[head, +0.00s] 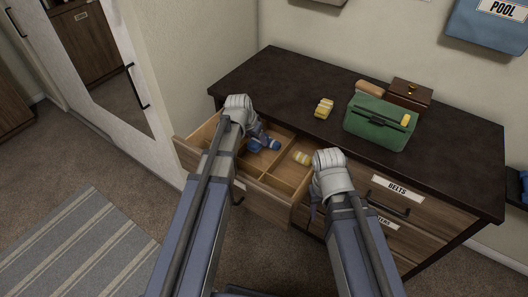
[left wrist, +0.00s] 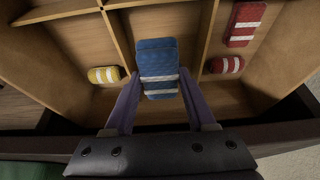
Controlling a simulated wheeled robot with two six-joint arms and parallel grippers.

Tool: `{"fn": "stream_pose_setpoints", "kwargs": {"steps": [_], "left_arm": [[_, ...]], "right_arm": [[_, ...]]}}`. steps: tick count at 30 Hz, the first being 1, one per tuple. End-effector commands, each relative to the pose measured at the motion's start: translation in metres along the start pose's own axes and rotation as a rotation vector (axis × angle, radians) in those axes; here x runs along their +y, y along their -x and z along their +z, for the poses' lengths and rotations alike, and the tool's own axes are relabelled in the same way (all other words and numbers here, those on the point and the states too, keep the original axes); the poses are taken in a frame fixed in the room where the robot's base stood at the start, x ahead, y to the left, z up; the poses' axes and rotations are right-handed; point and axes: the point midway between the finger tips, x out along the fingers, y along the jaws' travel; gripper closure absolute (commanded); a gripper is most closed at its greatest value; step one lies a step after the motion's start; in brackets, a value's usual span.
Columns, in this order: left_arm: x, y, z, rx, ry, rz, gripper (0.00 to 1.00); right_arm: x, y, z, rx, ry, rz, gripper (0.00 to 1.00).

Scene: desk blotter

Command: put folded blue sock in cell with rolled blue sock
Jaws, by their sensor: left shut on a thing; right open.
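The folded blue sock (left wrist: 157,62), with white bands, is gripped between the two fingers of my left gripper (left wrist: 158,82). The gripper is over the middle of the open, divided drawer (left wrist: 200,20). In the head view, blue cloth (head: 272,144) shows at the fingertips of my left gripper (head: 262,136). I cannot tell there whether it is all the held sock or partly a rolled blue sock. No separate rolled blue sock shows in the left wrist view; the held sock covers part of the middle cell. My right gripper (head: 315,206) is open, in front of the dresser.
A rolled yellow sock (left wrist: 103,75) lies in a neighbouring cell. A rolled red sock (left wrist: 227,65) and a folded red sock (left wrist: 245,24) are on the other side. Yellow socks (head: 324,108), a green bag (head: 372,128) and a brown box (head: 409,94) stand on the dresser top (head: 290,85).

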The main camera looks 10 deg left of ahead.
Motion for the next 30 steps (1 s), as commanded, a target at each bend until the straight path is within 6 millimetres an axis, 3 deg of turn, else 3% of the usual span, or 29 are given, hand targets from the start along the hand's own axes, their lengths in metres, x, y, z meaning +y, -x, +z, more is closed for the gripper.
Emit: {"fn": "stream_pose_setpoints", "kwargs": {"steps": [11,24,30], "left_arm": [[0.0,-0.011,0.005,0.0,-0.001,0.0,1.0],[0.0,-0.065,0.027,0.0,-0.001,0.0,1.0],[0.0,-0.065,0.027,0.0,-0.001,0.0,1.0]], "right_arm": [[-0.001,-0.011,0.0,0.0,0.0,0.0,0.5],[-0.007,-0.07,-0.004,0.0,0.0,0.0,0.5],[-0.007,-0.07,-0.004,0.0,0.0,0.0,0.5]]}}
